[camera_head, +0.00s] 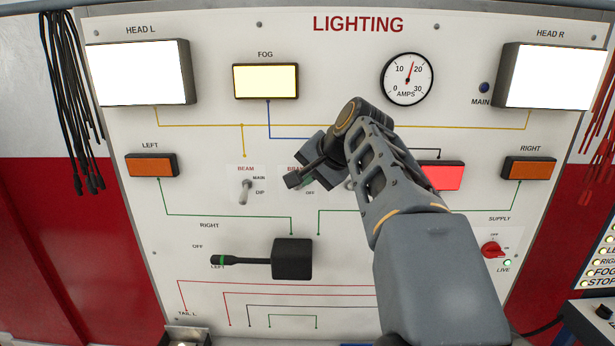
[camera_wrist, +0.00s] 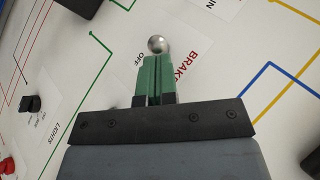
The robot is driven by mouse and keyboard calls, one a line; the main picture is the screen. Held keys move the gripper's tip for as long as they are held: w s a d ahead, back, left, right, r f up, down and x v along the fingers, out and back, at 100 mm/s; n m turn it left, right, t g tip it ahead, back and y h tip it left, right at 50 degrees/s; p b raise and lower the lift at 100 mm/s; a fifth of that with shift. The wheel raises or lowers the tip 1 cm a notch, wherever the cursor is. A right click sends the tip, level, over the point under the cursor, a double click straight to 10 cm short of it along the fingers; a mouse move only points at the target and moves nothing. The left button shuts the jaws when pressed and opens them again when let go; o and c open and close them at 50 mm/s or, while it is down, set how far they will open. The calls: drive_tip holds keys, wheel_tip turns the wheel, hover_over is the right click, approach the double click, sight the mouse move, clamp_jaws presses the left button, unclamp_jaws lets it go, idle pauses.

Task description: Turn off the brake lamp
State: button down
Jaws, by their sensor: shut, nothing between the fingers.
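The brake switch's round silver tip (camera_wrist: 157,44) shows in the wrist view between the OFF and BRAKE labels. My gripper (camera_wrist: 158,60) has its green fingers shut together, with the fingertips right at the silver tip; I cannot tell whether they touch it. The fingers hide the rest of the switch. In the head view my gripper (camera_head: 306,182) is over the brake switch position and covers most of its label and the lever. A bright red lamp (camera_head: 445,176), apparently the brake lamp, looks lit at the right, partly behind my arm.
The BEAM toggle (camera_head: 245,190) stands just left of my gripper. A large black lever (camera_head: 240,260) with a green band sticks out below. The red supply knob (camera_head: 492,249) is at the lower right, above a green LIVE light. Both headlamps and the fog lamp (camera_head: 265,81) are lit.

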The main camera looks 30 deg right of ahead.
drive_tip(key=shift+s+a+f+t+b, duration=0.1)
drive_tip(key=shift+f+t+b, duration=0.2)
drive_tip(key=shift+b, duration=0.5)
drive_tip(key=shift+s+f+t+b, duration=0.15)
drive_tip(key=shift+f+t+b, duration=0.15)
drive_tip(key=shift+b, duration=0.9)
wheel_tip(320, 180, down, 4)
drive_tip(key=s+n+t+h+b, duration=0.1)
drive_tip(key=n+t+h+b, duration=0.35)
drive_tip(key=b, duration=1.35)
drive_tip(key=s+d+r+m+t+y, duration=0.1)
drive_tip(key=s+r, duration=0.3)
drive_tip(key=s, duration=0.8)
drive_tip(key=shift+s+y+p, duration=0.3)
drive_tip(key=shift+y+p, duration=0.1)
drive_tip(key=shift+y, duration=0.35)
drive_tip(key=shift+m+t, duration=0.25)
